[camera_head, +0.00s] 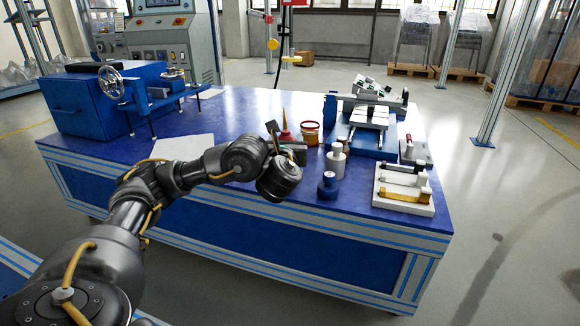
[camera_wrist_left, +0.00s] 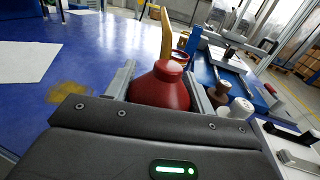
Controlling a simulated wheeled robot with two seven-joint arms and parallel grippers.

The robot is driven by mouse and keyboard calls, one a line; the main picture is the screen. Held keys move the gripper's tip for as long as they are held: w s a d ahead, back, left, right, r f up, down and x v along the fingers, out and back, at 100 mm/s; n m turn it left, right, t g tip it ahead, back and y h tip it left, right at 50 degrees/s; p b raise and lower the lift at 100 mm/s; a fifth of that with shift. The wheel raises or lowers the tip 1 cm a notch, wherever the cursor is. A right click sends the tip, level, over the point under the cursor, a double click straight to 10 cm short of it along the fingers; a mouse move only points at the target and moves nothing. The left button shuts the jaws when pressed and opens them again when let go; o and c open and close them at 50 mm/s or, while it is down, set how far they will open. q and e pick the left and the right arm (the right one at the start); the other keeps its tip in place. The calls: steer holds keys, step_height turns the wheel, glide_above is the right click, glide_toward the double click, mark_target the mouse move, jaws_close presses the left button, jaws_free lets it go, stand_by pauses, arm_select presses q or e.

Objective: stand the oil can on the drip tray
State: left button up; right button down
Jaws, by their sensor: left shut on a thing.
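The red oil can (camera_head: 285,133) stands out behind my left wrist in the head view, its lower part hidden by the gripper. In the left wrist view the can's rounded red body (camera_wrist_left: 160,88) and cap sit between my fingers. My left gripper (camera_head: 284,143) is shut on the can; it also shows in the left wrist view (camera_wrist_left: 163,88). I cannot tell whether the can touches the table. I cannot pick out the drip tray for certain; a flat pale sheet (camera_head: 183,147) lies on the blue table left of the can. My right gripper is not in view.
A white fixture (camera_head: 404,195) is at the right front.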

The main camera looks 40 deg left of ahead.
arm_select(q)
steer(key=shift+w+a+f, duration=0.1)
steer(key=shift+a+f, duration=0.1)
steer(key=shift+a, duration=0.05)
steer(key=shift+a+f+b, duration=0.15)
steer(key=shift+f+b, duration=0.2)
steer(key=shift+b, duration=0.25)
step_height(320, 180, down, 2)
steer(key=shift+w+a+f+b, duration=0.1)
steer(key=shift+f+b, duration=0.15)
steer(key=shift+b, duration=0.95)
steer(key=shift+f+b, duration=0.3)
steer(key=shift+f, duration=0.05)
steer(key=shift+r, duration=0.1)
